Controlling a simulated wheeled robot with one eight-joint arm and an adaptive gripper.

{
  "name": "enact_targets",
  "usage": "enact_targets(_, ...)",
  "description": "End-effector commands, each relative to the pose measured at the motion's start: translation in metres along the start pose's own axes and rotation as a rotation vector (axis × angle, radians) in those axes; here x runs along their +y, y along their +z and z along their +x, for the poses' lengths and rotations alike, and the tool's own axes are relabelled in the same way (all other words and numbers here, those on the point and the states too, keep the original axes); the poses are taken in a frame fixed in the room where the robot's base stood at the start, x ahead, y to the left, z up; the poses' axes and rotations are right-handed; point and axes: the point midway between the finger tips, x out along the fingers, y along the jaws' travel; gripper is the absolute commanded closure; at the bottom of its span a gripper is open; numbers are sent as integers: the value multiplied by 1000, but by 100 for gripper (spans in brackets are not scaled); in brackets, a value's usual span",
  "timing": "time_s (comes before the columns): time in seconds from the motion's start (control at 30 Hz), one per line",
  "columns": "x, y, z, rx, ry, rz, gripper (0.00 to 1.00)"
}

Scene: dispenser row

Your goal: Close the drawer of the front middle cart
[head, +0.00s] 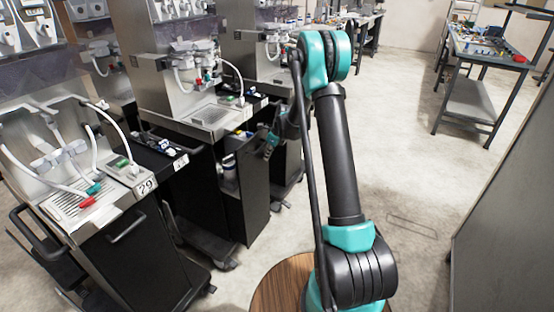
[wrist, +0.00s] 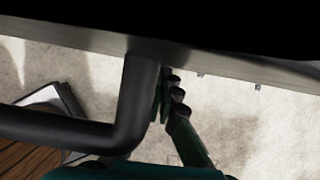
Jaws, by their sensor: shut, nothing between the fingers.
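The front middle cart (head: 190,190) is a black cabinet with a steel dispenser on top. Its tall drawer (head: 255,190) stands pulled out to the right, with bottles (head: 229,168) showing inside. My gripper (head: 270,146) is at the top of the drawer's outer front, partly hidden by my arm. In the wrist view a dark bent handle bar (wrist: 135,105) crosses close in front of the camera, and my gripper (wrist: 171,95) is right beside it. The fingers are shut and hold nothing. I cannot tell whether they touch the handle or the panel.
A further cart (head: 285,150) stands behind the drawer. A grey panel (head: 510,200) is at the right. The pale floor (head: 410,150) between is clear, with a workbench (head: 480,95) farther back.

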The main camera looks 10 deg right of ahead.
Motion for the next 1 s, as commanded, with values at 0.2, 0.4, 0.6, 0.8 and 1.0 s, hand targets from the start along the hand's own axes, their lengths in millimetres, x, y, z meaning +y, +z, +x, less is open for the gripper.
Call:
enact_targets(0.2,0,22,9,0,0,-1,100)
enact_targets(0.4,0,32,13,0,-1,0,100)
enact_targets(0.6,0,34,13,0,-1,0,100)
enact_targets(0.8,0,34,13,0,-1,0,100)
enact_targets(1.0,-2,30,12,0,-1,1,100)
